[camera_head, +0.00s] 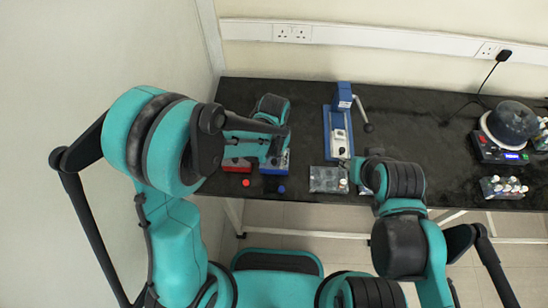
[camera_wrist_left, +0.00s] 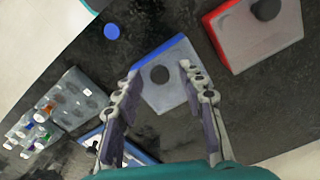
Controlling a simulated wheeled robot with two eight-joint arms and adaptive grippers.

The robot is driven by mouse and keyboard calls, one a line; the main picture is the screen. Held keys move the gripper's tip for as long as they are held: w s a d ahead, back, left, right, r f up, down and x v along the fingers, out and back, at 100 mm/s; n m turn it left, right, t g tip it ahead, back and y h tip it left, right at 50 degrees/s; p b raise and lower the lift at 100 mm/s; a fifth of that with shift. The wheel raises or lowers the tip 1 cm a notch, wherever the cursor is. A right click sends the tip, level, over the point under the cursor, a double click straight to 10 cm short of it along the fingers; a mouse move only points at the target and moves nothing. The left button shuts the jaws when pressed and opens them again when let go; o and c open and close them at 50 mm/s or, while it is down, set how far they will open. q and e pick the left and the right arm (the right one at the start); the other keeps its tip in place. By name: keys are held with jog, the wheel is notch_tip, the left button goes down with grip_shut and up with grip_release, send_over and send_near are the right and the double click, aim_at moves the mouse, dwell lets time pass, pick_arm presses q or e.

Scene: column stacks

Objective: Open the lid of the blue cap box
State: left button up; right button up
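The blue cap box (camera_wrist_left: 171,90) has a blue rim and a pale grey top with a dark round knob in its middle. In the head view the blue cap box (camera_head: 283,164) is partly hidden by my left arm. My left gripper (camera_wrist_left: 160,70) is open above the box, its two fingers on either side of the top, the knob between them. I see nothing held, and whether the fingers touch the lid cannot be told. The lid looks closed. My right gripper (camera_head: 362,170) is mostly hidden by its own arm.
A red box (camera_wrist_left: 262,45) stands beside the blue one. A blue disc (camera_head: 281,189) and a red disc (camera_head: 246,183) lie near the table's front edge. A blue device (camera_head: 340,125) and a rack (camera_head: 325,180) stand to the right. A balance-like device (camera_head: 495,150) is farther right.

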aim_at(274, 160)
pick_arm(q)
grip_shut()
jog(key=shift+w+r+g, duration=0.55)
jog(key=shift+g, duration=0.55)
jog(key=shift+w+r+g, duration=0.55)
jog(key=shift+g, duration=0.55)
jog(key=shift+o, duration=1)
grip_release()
jog(key=v, duration=1.2)
